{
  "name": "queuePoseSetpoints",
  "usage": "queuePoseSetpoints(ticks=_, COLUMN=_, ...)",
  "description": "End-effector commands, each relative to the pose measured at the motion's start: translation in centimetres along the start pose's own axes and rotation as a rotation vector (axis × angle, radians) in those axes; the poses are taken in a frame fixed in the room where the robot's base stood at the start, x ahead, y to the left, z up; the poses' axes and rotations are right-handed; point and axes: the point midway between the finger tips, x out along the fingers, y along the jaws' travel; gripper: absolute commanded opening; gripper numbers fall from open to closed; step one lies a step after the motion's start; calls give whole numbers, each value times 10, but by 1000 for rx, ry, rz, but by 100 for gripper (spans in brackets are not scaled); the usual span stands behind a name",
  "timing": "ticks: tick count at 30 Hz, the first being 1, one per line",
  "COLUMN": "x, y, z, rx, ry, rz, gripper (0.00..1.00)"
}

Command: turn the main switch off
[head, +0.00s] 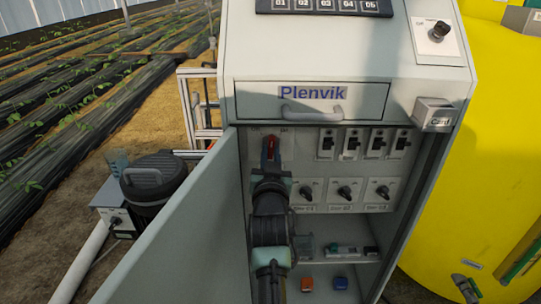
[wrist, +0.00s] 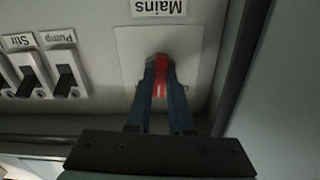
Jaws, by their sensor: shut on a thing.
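The main switch has a red handle (head: 270,143) at the upper left inside the open cabinet. In the wrist view, which is upside down, the red handle (wrist: 161,72) sits on a pale plate (wrist: 132,55) by the "Mains" label (wrist: 158,7). My gripper (head: 270,160) reaches up to it from below. In the wrist view my gripper (wrist: 161,80) is shut on the red handle, one dark blue finger on each side. The fingers hide the handle's sides. I cannot read the switch position marks clearly.
The cabinet door (head: 180,220) stands open at the left, close to my arm. Black toggle switches (head: 351,145) and rotary knobs (head: 345,193) are to the right. A shelf below holds an orange block (head: 307,284) and a blue block (head: 341,282).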

Motion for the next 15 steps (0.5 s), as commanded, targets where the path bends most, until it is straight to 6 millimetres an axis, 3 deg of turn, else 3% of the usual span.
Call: queuePoseSetpoints(ticks=15, x=0, y=2, z=1, rx=-493, ry=-5, rz=1, gripper=0)
